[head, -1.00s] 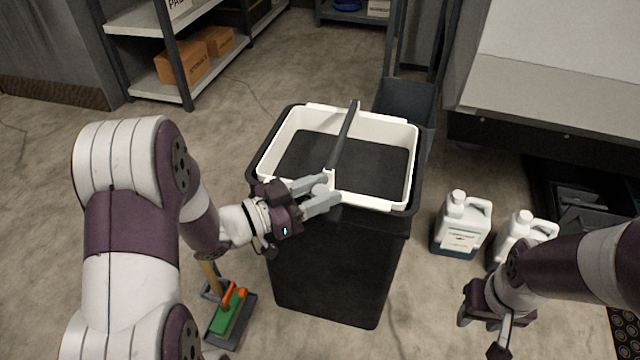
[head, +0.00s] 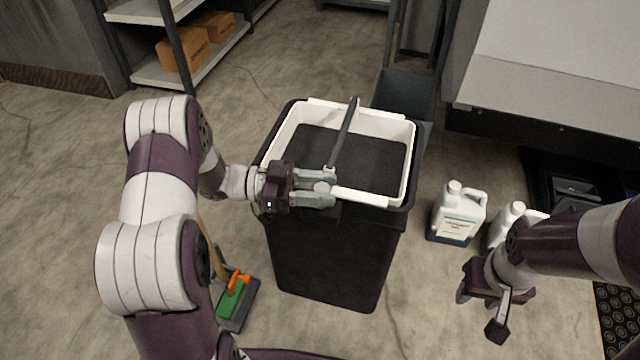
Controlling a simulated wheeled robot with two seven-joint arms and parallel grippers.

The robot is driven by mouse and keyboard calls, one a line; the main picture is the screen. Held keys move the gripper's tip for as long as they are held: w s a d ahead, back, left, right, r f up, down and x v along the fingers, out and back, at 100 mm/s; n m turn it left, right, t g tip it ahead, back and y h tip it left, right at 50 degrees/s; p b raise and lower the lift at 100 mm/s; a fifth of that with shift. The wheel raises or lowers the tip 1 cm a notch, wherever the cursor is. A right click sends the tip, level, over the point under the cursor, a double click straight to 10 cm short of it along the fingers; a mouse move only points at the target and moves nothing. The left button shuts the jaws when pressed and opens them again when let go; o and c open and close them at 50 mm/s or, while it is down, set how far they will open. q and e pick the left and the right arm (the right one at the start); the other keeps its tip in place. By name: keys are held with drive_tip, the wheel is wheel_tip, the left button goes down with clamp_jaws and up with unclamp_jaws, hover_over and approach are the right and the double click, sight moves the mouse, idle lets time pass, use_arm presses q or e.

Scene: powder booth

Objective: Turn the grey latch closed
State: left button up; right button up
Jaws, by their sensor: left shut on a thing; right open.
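The black bin (head: 325,255) stands in the middle of the head view, with a white rim frame (head: 372,196) on top. A dark grey bar (head: 344,135) runs across its opening from the back rim to the front rim. My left gripper (head: 329,187) is at the front rim, pointing right, shut on a small grey piece (head: 321,187), which looks like the grey latch. The fingers hide most of it, so its angle is hard to tell. My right gripper (head: 481,312) is open and empty, low over the floor at the right.
White jugs (head: 457,215) stand on the floor right of the bin. A grey container (head: 405,95) is behind it. A shelf with cardboard boxes (head: 185,48) is at the back left, and a green and orange tool (head: 235,295) lies front left. A grey bench (head: 560,95) is at the right.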

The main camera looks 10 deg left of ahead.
idle(0.4)
use_arm(q)
drive_tip(key=o, duration=0.9)
drive_tip(key=shift+d, duration=0.1)
drive_tip(key=shift+o, duration=0.2)
drive_tip(key=s+a+p, duration=0.1)
drive_tip(key=a+p, duration=0.2)
drive_tip(key=a, duration=0.9)
drive_tip(key=shift+s+a, duration=0.3)
drive_tip(key=shift+s, duration=0.1)
